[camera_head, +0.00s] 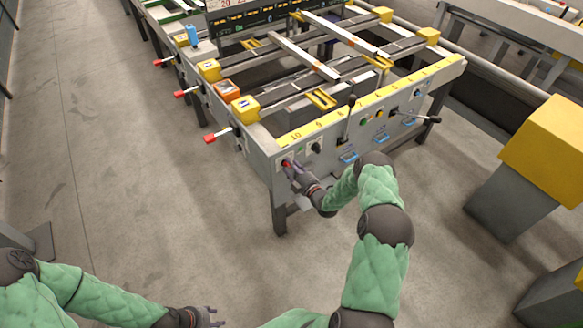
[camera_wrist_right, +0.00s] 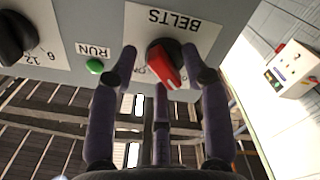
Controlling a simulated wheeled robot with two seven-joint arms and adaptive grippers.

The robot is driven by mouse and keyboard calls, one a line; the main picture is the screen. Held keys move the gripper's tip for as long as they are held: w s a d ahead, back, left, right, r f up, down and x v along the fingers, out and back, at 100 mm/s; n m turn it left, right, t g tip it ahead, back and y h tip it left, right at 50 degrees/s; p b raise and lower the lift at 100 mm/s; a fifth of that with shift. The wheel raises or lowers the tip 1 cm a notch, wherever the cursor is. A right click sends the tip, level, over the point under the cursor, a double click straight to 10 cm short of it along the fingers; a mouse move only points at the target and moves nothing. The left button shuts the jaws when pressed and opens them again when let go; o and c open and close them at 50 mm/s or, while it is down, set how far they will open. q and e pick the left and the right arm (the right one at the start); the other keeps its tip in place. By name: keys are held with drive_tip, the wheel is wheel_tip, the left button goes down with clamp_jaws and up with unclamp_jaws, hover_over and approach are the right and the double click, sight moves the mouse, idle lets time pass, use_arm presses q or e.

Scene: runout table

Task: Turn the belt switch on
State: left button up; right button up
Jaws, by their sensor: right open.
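The belt switch (camera_wrist_right: 167,68) is a red rotary knob on a dark round base, on a white plate labelled BELTS. In the head view the red knob (camera_head: 286,163) shows at the near left corner of the table's front panel. My right gripper (camera_wrist_right: 165,65) is open, with its dark fingers on either side of the switch; I cannot tell whether they touch it. In the head view the right gripper (camera_head: 291,169) is at the panel by the knob. My left gripper (camera_head: 212,316) is away from the table, low in the view, with its fingers apart.
A green RUN button (camera_wrist_right: 95,66) and a black knob (camera_wrist_right: 14,38) sit beside the switch on the panel. The runout table (camera_head: 262,152) has red-tipped levers (camera_head: 210,138) on its left side and black levers (camera_head: 347,118) in front. Open floor (camera_head: 150,215) lies left.

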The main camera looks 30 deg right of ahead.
clamp_jaws()
drive_tip(key=shift+m, duration=0.3)
drive_tip(key=m+b, duration=0.2)
drive_tip(key=m, duration=0.2)
drive_tip(key=m+b, duration=0.2)
drive_tip(key=m, duration=0.2)
drive_tip(key=m+b, duration=0.2)
drive_tip(key=m, duration=0.2)
drive_tip(key=shift+a+f, duration=0.1)
drive_tip(key=shift+f, duration=0.25)
drive_tip(key=shift+m+b, duration=0.45)
drive_tip(key=shift+m, duration=2.25)
